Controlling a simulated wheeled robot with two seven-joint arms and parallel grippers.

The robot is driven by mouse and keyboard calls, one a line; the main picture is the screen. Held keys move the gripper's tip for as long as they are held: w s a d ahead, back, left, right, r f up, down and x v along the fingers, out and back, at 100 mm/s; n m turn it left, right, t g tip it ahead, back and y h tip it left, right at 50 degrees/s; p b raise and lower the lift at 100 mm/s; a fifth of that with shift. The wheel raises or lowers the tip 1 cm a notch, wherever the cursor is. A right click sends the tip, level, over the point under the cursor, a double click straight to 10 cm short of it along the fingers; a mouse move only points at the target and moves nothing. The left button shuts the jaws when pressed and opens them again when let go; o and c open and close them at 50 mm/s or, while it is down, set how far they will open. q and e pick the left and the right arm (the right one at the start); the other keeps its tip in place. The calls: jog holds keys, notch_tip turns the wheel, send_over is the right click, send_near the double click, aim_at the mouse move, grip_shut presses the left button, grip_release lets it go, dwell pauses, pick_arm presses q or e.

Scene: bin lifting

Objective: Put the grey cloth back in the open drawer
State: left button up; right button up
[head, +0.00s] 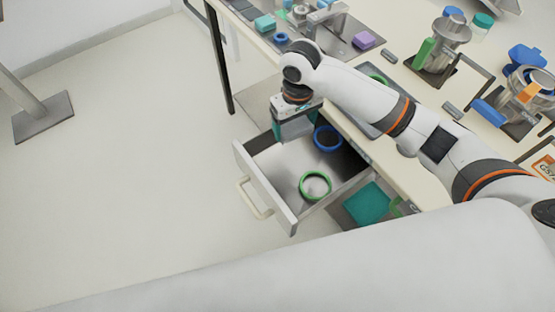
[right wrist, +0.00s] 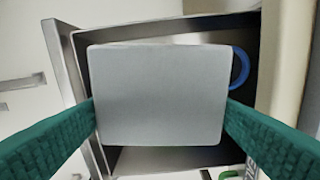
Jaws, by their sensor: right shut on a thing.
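My right gripper (head: 295,128) is over the back left part of the open drawer (head: 264,187). In the right wrist view, its two green fingers are shut on the grey cloth (right wrist: 160,95), a flat squarish piece held between them. The drawer (right wrist: 75,65) shows around and behind the cloth in that view. In the head view I cannot make out the cloth apart from the gripper. A blue ring (head: 327,138) and a green ring (head: 316,185) lie in the drawer. The blue ring (right wrist: 241,68) is partly hidden by the cloth in the wrist view. My left gripper is not in view.
The drawer's handle (head: 253,200) faces the open floor at left. The table (head: 410,178) above carries a purple block (head: 363,40), metal vessels and several other items. A teal piece (head: 366,203) lies lower down, right of the drawer.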

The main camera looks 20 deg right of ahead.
aim_at(290, 128)
jog(key=shift+n, duration=0.6)
jog(key=f, duration=0.4)
jog(key=w+f, duration=0.1)
jog(key=f, duration=0.3)
jog(key=f+b, duration=0.1)
jog(key=f, duration=0.2)
jog(key=shift+w+a+f, duration=0.25)
jog(key=shift+w+f, duration=0.15)
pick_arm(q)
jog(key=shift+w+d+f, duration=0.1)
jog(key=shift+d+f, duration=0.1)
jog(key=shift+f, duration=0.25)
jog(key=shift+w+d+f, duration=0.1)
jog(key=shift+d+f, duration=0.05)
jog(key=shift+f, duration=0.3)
pick_arm(e)
jog(key=shift+f, duration=2.05)
jog(key=shift+f, duration=0.15)
jog(key=o, duration=0.8)
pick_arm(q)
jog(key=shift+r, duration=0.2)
pick_arm(e)
notch_tip(290, 128, up, 12)
jog(key=shift+r, duration=0.2)
